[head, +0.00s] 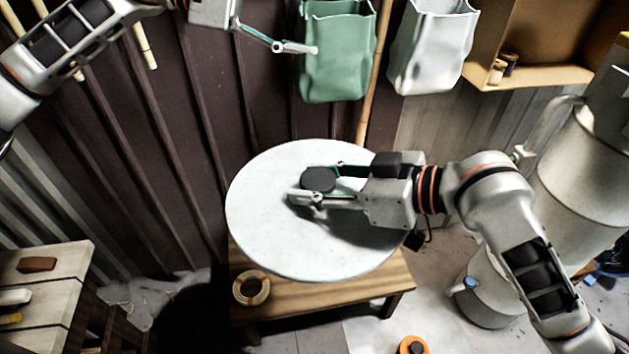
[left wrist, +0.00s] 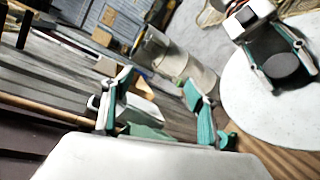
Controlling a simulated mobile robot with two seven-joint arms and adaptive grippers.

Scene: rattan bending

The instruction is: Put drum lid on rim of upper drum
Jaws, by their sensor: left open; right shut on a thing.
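The drum lid (head: 290,245) is a large pale speckled disc with a black round knob (head: 318,179) near its middle. My right gripper (head: 314,183) is shut on the knob. I cannot tell whether the lid rests on the wooden table or hangs just above it. The lid also shows in the left wrist view (left wrist: 255,108). The upper drum (head: 582,170) is a pale metal cylinder at the right, above a lower one; its top is cut off by the frame. My left gripper (left wrist: 155,102) is open and empty, high by the wall.
The wooden table (head: 345,297) under the lid bears a cane coil (head: 251,289). A green bag (head: 337,65) and a white bag (head: 432,45) hang on the wall beside a wooden shelf (head: 530,74). A bench (head: 50,262) stands left. An orange roll (head: 412,346) lies on the floor.

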